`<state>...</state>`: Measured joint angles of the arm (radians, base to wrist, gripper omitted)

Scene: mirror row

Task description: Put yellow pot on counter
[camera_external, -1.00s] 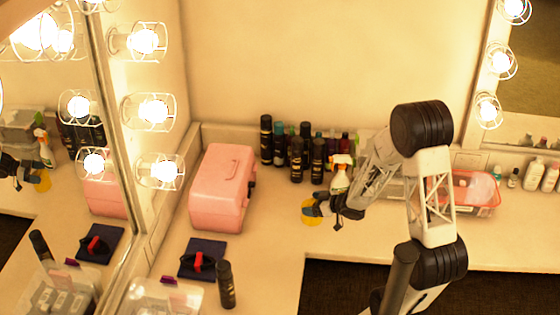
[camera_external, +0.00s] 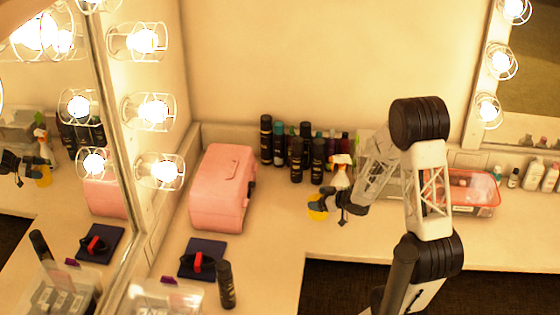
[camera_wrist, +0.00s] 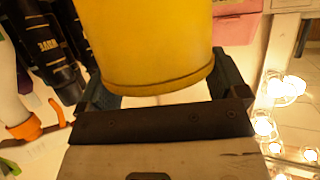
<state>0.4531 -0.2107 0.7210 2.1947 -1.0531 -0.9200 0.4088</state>
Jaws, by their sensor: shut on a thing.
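The yellow pot (camera_external: 316,210) is at my gripper (camera_external: 326,205) in the external view, over the counter (camera_external: 275,232) in front of the bottles. The gripper's dark fingers hide part of it there. In the wrist view the yellow pot (camera_wrist: 145,45) fills the top middle, between the two fingers of my gripper (camera_wrist: 160,88). The gripper is shut on the pot. I cannot tell for certain whether the pot's base is clear of the counter.
A pink case (camera_external: 222,188) stands to the left. Several dark bottles (camera_external: 297,160) and an orange-topped spray bottle (camera_external: 340,172) stand close behind the gripper. A red-rimmed clear box (camera_external: 475,205) is on the right. Counter between case and gripper is free.

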